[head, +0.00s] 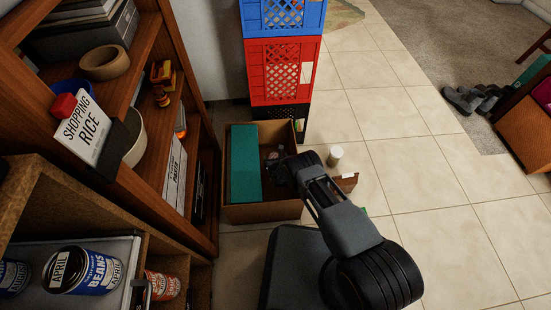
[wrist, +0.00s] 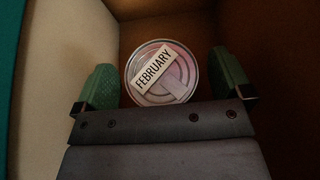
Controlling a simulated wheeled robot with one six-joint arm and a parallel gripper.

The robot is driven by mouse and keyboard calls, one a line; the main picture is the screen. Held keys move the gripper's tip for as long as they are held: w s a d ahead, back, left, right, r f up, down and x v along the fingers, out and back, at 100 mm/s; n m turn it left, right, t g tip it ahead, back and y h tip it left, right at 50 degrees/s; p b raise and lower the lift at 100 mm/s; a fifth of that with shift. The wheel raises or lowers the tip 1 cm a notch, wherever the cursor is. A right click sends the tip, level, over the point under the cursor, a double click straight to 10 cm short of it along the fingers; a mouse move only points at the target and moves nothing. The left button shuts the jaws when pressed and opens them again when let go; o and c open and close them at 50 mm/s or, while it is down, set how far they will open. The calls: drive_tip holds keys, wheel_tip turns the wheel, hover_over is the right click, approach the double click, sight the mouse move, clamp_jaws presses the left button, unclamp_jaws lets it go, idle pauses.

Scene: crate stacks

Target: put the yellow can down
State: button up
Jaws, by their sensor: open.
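My gripper (wrist: 163,88) is open, with a green fingertip on each side of a can (wrist: 162,72). The can's round metal lid faces the camera and carries a label reading FEBRUARY. Its side is hidden, so I cannot tell whether it is yellow. In the head view my gripper (head: 277,166) reaches down into an open cardboard box (head: 262,213), to the right of a teal block. The can is mostly hidden there by my arm.
The teal block (head: 245,162) fills the box's left side. A stack of blue, red (head: 280,72) and black crates stands behind it. A small pale cylinder (head: 335,156) stands to the right of the box. Wooden shelves (head: 202,150) rise at left; tiled floor is open at right.

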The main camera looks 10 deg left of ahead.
drive_tip(key=p+v, duration=0.6)
drive_tip(key=v, duration=0.1)
drive_tip(key=shift+s+p, duration=0.1)
drive_tip(key=shift+p, duration=0.2)
idle(0.3)
